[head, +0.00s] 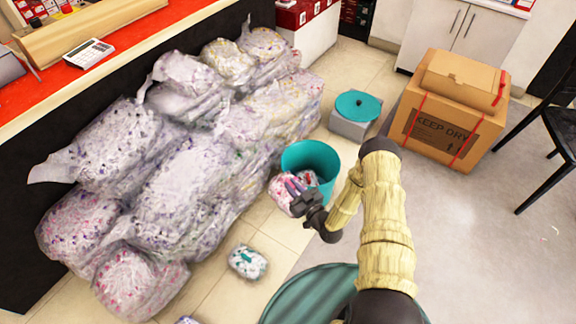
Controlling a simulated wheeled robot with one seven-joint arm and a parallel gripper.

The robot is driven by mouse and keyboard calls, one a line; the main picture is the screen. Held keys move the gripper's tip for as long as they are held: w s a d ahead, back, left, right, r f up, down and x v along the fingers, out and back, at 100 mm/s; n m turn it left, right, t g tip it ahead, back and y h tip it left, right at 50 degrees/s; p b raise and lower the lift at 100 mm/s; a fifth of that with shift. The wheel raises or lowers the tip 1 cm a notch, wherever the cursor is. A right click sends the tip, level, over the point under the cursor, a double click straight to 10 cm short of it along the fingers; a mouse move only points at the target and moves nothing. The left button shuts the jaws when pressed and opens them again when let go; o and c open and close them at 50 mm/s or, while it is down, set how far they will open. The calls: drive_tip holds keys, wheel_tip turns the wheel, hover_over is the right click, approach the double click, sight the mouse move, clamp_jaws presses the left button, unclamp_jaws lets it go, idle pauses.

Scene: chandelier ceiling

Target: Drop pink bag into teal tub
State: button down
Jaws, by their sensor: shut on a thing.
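A pink-and-white bag (280,194), clear with speckled contents, is held in my gripper (294,188). The gripper is shut on it, and the fingers cover part of its right side. The teal tub (318,154) stands open on the floor just behind and to the right of the bag. In the picture the bag overlaps the tub's near left side; I cannot tell whether they touch. Pale, reddish material (308,178) shows beside the fingers at the tub; I cannot tell if it is part of the bag.
A large heap of clear bags (190,150) fills the left side. A small bag (248,262) lies on the floor in front. A grey bin with a teal lid (358,104) and a cardboard box (445,118) stand behind. A black chair (560,120) is at right. Floor at lower right is clear.

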drive_tip(key=s+d+r+m+h+p, duration=0.2)
drive_tip(key=r+h+p, duration=0.1)
drive_tip(key=r+p, duration=1)
drive_tip(key=s+d+r+m+t+h+p, duration=0.1)
drive_tip(key=s+d+r+m+h+p, duration=0.1)
drive_tip(key=r+p, duration=1.1)
drive_tip(key=s+d+r+m+t+h+p, duration=0.1)
drive_tip(key=d+r+h+p, duration=0.3)
drive_tip(key=r+p, duration=0.9)
wheel_tip(320, 180, up, 7)
drive_tip(key=shift+s+d+r+m+p, duration=0.1)
drive_tip(key=shift+s+d+m+p, duration=0.05)
drive_tip(key=shift+s+m+p, duration=0.4)
drive_tip(key=shift+s, duration=0.1)
drive_tip(key=shift+d, duration=0.1)
